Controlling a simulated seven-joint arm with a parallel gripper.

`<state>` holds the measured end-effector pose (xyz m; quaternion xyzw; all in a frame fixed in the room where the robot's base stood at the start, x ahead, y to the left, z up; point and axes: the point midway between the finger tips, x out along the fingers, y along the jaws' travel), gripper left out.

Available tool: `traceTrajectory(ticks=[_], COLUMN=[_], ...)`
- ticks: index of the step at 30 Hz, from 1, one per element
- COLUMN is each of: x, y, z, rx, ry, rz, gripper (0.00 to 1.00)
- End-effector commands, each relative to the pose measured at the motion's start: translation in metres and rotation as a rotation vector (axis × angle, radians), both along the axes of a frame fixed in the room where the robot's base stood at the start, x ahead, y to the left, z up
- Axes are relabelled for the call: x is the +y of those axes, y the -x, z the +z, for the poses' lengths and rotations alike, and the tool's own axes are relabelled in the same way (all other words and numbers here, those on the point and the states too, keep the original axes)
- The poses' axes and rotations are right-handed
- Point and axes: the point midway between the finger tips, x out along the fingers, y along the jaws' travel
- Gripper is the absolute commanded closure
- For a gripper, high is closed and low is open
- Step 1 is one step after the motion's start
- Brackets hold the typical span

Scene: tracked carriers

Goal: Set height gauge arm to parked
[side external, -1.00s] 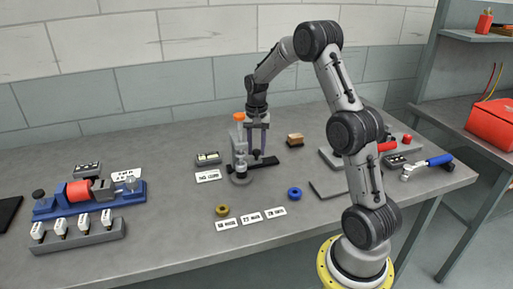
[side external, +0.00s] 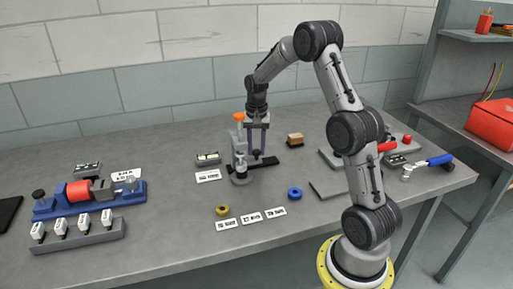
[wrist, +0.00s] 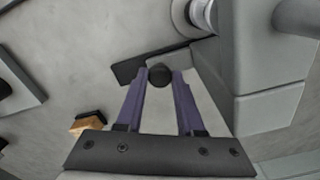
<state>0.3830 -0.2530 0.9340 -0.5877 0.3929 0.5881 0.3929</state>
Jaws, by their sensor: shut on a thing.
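The height gauge (side external: 238,146) stands near the middle of the table, a grey upright body with an orange top. Its dark arm (side external: 264,165) reaches out to the right, low over the table, and carries a round black knob. In the wrist view the arm (wrist: 128,70) lies beyond the fingers and the black knob (wrist: 160,74) sits between the fingertips. My gripper (side external: 257,154) comes down from above beside the gauge, its purple fingers shut on the knob. In the wrist view the gripper (wrist: 159,78) has a finger on each side of the knob.
A wooden-topped brush or block (side external: 295,139) lies right of the gripper. A yellow ring (side external: 222,211) and a blue ring (side external: 295,194) lie in front, near white labels (side external: 251,217). A small display box (side external: 208,158) stands left of the gauge. A blue fixture (side external: 90,199) is at far left.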

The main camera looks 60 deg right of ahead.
Motion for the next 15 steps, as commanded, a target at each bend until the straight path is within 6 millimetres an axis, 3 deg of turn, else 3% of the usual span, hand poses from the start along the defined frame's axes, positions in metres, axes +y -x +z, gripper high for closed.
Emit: traceTrajectory(ticks=[8, 15], x=[-0.004, -0.045], y=[0.003, 0.044], z=[0.001, 0.002], rx=[-0.002, -0.001], ry=[0.001, 0.003], rz=[-0.001, -0.009], gripper=[1.0, 1.0])
